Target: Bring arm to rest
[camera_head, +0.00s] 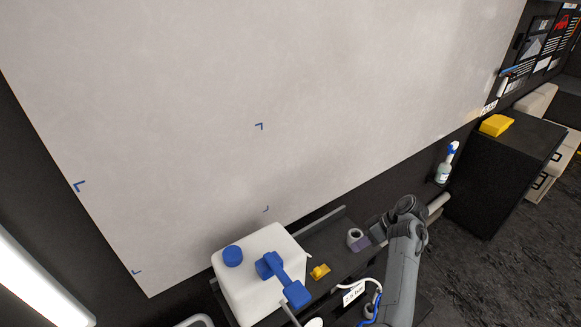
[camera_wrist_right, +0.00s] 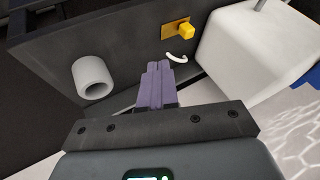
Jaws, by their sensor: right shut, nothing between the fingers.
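My right arm (camera_head: 402,270) rises from the bottom edge in the head view and bends at the top toward the left. The right gripper (camera_head: 361,244) points down-left over the dark shelf (camera_head: 335,250), next to a pale roll (camera_head: 354,236). In the right wrist view its purple fingers (camera_wrist_right: 156,72) are shut together with nothing between them. The roll (camera_wrist_right: 94,77) lies left of the fingers there. My left gripper is not in view.
A spray bottle (camera_head: 445,165) is by a dark cabinet (camera_head: 505,165) at right. A large pale panel (camera_head: 270,90) with blue corner marks stands behind.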

